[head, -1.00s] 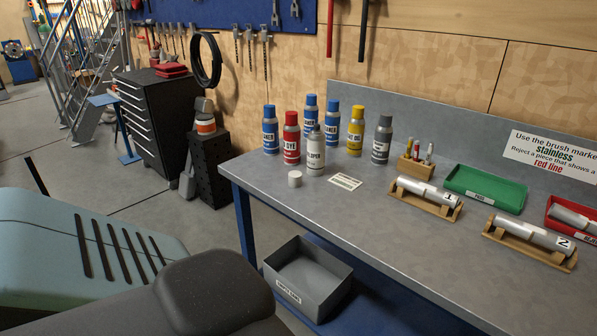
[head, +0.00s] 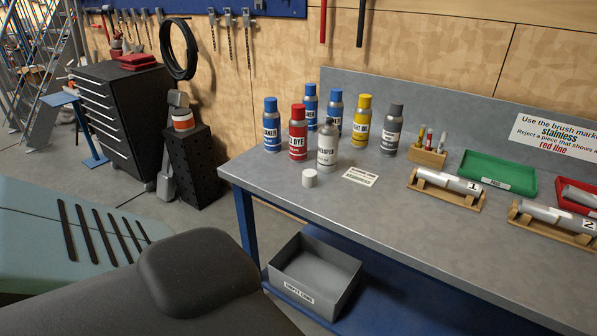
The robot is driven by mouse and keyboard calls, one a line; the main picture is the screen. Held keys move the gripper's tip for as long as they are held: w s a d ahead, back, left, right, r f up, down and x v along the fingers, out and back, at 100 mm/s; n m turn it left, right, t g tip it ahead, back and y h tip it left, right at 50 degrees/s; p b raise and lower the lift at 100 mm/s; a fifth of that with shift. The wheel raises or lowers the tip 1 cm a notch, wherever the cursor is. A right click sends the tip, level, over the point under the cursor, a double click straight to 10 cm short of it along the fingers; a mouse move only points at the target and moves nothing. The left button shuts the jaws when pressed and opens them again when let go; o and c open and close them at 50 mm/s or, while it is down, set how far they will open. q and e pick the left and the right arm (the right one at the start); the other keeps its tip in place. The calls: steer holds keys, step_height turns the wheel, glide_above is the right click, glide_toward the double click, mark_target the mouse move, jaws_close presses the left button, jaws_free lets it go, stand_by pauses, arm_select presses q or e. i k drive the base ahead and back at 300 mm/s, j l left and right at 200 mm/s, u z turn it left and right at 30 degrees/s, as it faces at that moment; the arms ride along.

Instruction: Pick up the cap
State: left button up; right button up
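A small white cap (head: 310,178) stands on the grey workbench (head: 330,205) near its front left edge. It is just in front of an uncapped white-and-grey developer can (head: 327,147), apart from it. A small printed card (head: 360,176) lies to the right of the cap. Neither of my grippers is in the head view.
A red dye can (head: 298,133), several blue cleaner cans (head: 272,126), a yellow can (head: 362,122) and a grey can (head: 393,130) stand behind the cap. Numbered cylinders on wooden cradles (head: 445,200) and a green tray (head: 498,175) are right. A grey bin (head: 315,275) sits below.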

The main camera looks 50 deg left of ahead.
mark_target(308, 175)
steer(key=k+j, duration=0.1)
steer(key=j, duration=0.3)
steer(key=k+j, duration=0.15)
steer(key=j, duration=0.25)
steer(key=k+j, duration=0.1)
steer(key=j, duration=0.35)
